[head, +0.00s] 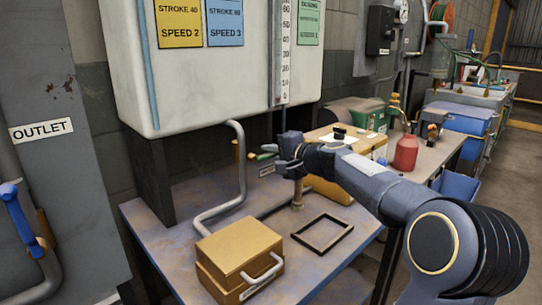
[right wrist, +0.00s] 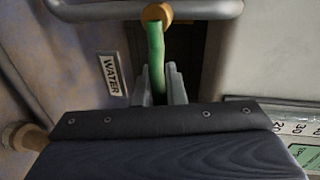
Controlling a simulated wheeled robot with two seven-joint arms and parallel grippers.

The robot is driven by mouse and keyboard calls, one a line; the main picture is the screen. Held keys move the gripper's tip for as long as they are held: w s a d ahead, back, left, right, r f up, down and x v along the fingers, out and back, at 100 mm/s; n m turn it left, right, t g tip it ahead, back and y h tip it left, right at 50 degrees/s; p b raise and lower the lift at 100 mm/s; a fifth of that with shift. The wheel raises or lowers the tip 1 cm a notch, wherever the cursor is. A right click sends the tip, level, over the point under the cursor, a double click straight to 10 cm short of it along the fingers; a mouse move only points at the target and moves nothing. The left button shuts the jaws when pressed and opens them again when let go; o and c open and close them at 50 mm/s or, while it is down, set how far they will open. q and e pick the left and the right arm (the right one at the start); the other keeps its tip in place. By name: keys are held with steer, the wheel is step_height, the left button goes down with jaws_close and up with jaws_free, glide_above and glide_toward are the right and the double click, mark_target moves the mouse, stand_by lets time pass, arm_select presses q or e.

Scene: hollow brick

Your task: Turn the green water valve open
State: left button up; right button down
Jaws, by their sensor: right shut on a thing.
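The green water valve has a green lever (head: 264,156) below the white tank, beside the grey pipe. In the right wrist view the green lever (right wrist: 156,52) runs from a brass-coloured pivot (right wrist: 156,14) down between my fingers. A "WATER" label (right wrist: 112,74) is on the surface to its left. My right gripper (head: 279,158) reaches in from the right and is shut on the lever's free end; in the right wrist view its fingertips (right wrist: 160,80) stand on either side of the lever. The lower part of the lever is hidden by the gripper. My left gripper is not in view.
The white tank (head: 205,85) hangs close above the arm. On the table are a bent grey pipe (head: 240,170), a brown box with a handle (head: 240,250), a dark square frame (head: 322,234) and a red bottle (head: 405,153). A blue-handled valve (head: 20,215) is at the left.

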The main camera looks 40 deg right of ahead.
steer(key=a+r+n+t+h+b, duration=0.2)
steer(key=a+r+n+b, duration=0.3)
steer(key=n+b, duration=0.5)
steer(key=shift+s+a+r+n+h+b, duration=0.25)
steer(key=shift+n+h+b, duration=0.2)
steer(key=shift+n, duration=2.05)
steer(key=c, duration=1.5)
jaws_free()
steer(key=shift+r, duration=0.1)
steer(key=s+a, duration=0.1)
steer(key=s, duration=0.6)
steer(key=shift+s, duration=0.4)
